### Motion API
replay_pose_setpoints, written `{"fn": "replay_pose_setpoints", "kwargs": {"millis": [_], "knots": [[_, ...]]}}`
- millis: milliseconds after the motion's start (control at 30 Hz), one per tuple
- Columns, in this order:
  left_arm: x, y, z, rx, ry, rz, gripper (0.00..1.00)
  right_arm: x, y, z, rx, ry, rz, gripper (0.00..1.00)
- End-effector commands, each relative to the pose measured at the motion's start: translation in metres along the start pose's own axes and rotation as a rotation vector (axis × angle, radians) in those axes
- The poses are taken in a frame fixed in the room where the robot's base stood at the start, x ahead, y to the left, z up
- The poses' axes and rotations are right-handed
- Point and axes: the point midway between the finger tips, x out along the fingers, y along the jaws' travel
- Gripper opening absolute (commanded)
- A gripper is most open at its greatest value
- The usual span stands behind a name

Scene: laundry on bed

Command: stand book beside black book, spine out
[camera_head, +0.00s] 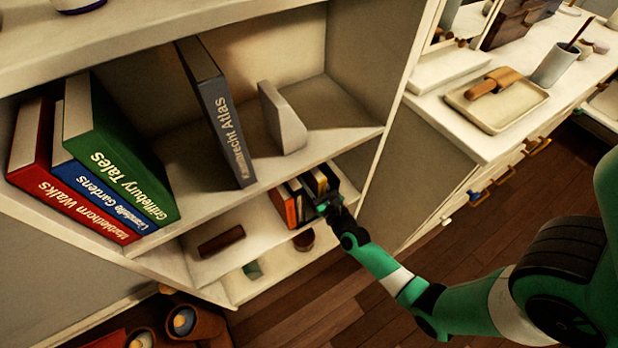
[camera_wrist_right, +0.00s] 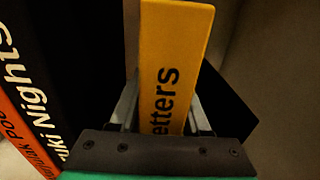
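In the right wrist view a yellow book (camera_wrist_right: 175,60) stands with its spine, lettered "etters", facing my wrist. My right gripper (camera_wrist_right: 163,112) has a finger on each side of this spine and looks shut on it. A black book lettered "uki Nights" (camera_wrist_right: 40,100) stands to its left, beside an orange book (camera_wrist_right: 15,125). Another black surface (camera_wrist_right: 225,105) shows to the right of the yellow book. In the head view my right gripper (camera_head: 328,208) is at the small books on the lower shelf, partly covering them. The orange book (camera_head: 284,206) is at their left end. My left gripper is out of view.
The upper shelf holds red (camera_head: 70,200), blue (camera_head: 95,188) and green (camera_head: 125,160) books, a grey atlas (camera_head: 218,115) and a grey bookend (camera_head: 282,118). A dark brown block (camera_head: 221,241) lies on the lower shelf, with free room to its right.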

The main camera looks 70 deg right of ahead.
Motion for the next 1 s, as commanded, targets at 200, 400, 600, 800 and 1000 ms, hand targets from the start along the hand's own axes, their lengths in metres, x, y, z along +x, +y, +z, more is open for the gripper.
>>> {"fn": "replay_pose_setpoints", "kwargs": {"millis": [200, 400, 600, 800, 1000], "knots": [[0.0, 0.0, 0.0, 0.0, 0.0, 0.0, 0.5, 0.0, 0.0, 0.0, 0.0, 0.0, 0.0, 0.65], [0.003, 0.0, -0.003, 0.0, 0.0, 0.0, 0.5, 0.0, 0.0, 0.004, 0.0, 0.0, 0.0, 0.65], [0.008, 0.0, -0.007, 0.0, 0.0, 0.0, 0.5, -0.03, 0.0, 0.004, 0.0, 0.003, 0.001, 0.65], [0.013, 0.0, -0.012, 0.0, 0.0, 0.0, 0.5, -0.081, 0.001, 0.004, -0.001, 0.004, 0.002, 0.65], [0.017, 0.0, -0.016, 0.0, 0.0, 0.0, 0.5, -0.114, 0.001, 0.004, 0.0, 0.001, 0.002, 0.65]]}}
